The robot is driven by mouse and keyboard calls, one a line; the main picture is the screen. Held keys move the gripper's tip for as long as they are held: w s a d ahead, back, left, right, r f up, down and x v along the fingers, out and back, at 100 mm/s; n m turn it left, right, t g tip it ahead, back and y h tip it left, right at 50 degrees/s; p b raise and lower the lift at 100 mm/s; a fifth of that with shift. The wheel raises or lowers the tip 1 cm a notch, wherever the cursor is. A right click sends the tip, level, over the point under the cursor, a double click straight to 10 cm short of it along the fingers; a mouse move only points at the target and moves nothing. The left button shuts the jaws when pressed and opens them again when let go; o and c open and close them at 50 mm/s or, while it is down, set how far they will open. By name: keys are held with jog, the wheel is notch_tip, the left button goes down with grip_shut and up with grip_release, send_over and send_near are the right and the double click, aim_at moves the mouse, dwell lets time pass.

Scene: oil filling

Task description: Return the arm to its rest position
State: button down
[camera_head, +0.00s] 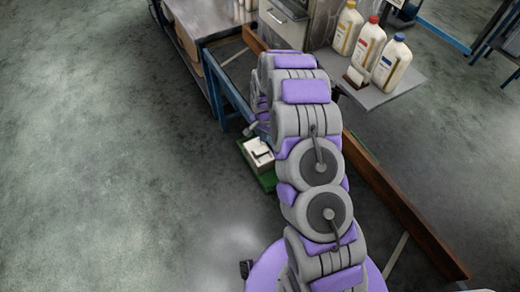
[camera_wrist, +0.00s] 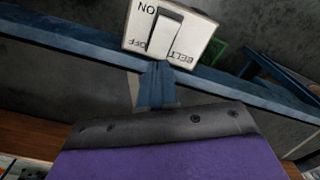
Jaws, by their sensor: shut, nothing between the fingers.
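My arm (camera_head: 310,165) reaches forward from my purple base in the head view, its grey and purple links bent over at the far end. In the wrist view the purple and black wrist housing fills the bottom. My gripper (camera_wrist: 157,70) is shut and empty, its narrow tip just below a white belt switch box (camera_wrist: 172,32) marked ON and OFF in the picture. Whether the tip touches the box cannot be told. The rocker's position is unclear. In the head view a white box on a green base (camera_head: 262,178) is left of my arm, partly hidden by it.
A workbench with blue legs (camera_head: 215,70) stands ahead. Several bottles (camera_head: 369,45) stand on a grey shelf (camera_head: 385,92) to the right of my arm. A long brown beam (camera_head: 405,210) runs along my right side. The floor (camera_head: 110,170) on the left is clear.

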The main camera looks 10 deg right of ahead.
jog(key=shift+r, duration=0.35)
jog(key=shift+r, duration=0.1)
jog(key=s+a+r+n, duration=0.1)
jog(key=s+r+n, duration=0.1)
jog(key=s+r, duration=0.75)
jog(key=s+a+r+n, duration=0.15)
jog(key=s+r, duration=0.45)
jog(key=r, duration=0.7)
jog(key=s+d+r+n+g, duration=0.1)
jog(key=s+r, duration=0.3)
jog(key=s, duration=0.9)
jog(key=s+d+r+n, duration=0.1)
jog(key=s+r+n, duration=0.3)
jog(key=s, duration=0.9)
jog(key=shift+s+d+r+g, duration=0.2)
jog(key=shift+s+r+g, duration=0.15)
jog(key=shift+r, duration=0.25)
